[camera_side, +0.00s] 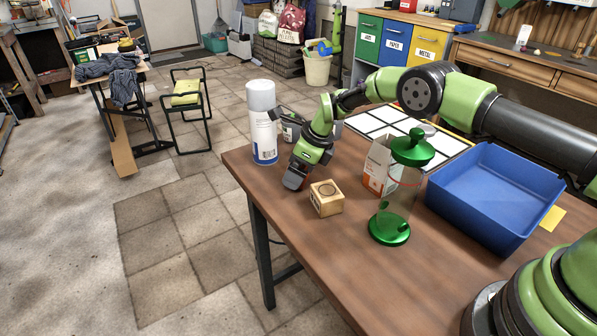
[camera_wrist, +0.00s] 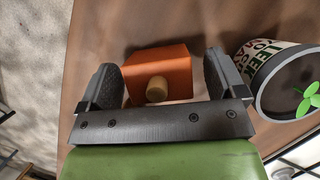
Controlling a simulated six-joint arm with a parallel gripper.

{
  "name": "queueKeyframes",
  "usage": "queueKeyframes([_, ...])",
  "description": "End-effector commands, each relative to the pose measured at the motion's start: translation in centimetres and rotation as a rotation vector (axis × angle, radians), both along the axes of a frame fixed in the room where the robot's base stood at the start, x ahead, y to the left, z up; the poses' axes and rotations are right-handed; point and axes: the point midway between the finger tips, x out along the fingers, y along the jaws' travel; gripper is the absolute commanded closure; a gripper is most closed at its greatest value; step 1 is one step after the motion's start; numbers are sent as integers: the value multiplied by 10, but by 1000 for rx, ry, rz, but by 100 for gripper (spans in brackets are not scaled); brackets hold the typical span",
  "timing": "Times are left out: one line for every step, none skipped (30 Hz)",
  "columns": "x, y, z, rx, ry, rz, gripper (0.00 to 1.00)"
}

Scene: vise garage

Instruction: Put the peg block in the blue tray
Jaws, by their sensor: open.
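In the wrist view, an orange-brown block (camera_wrist: 180,66) with a short pale round peg (camera_wrist: 156,89) lies between the two dark fingers of my gripper (camera_wrist: 163,75). The fingers are open, with a gap seen on each side of the block. In the side view, my gripper (camera_side: 294,182) points down low over the table near its left edge and mostly hides this block. The blue tray (camera_side: 482,220) stands at the right of the table, and its visible inside is empty.
A light wooden block with a ring on top (camera_side: 326,199) sits just right of my gripper. A green-lidded jar (camera_side: 398,195) and a white-orange box (camera_side: 379,163) stand before the tray. A spray can (camera_side: 262,122) and a lettered pot (camera_wrist: 268,82) are close by.

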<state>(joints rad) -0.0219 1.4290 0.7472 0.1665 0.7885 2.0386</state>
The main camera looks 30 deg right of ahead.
Motion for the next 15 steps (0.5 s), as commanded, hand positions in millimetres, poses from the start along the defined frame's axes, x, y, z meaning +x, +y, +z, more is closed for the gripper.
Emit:
queueKeyframes([1,1,-3,-1,1,0,11])
queueKeyframes([1,1,-4,-1,1,0,11])
queueKeyframes([1,1,-5,0,1,-1,11])
queueKeyframes([1,1,-5,-1,0,-1,11])
queueKeyframes([1,1,-5,-1,0,-1,11])
queueKeyframes([1,1,-5,-1,-1,0,11])
queueKeyframes([1,1,-5,-1,-1,0,11])
queueKeyframes([1,1,-5,-1,-1,0,11])
queueKeyframes([1,1,-5,-1,-1,0,11])
queueKeyframes([1,1,-5,-1,-1,0,11])
queueKeyframes([1,1,-5,-1,-1,0,15])
queueKeyframes([1,1,-5,-1,-1,0,24])
queueKeyframes([1,1,-5,-1,-1,0,31])
queueKeyframes([1,1,-5,-1,-1,0,38])
queueKeyframes([1,1,-5,-1,-1,0,47])
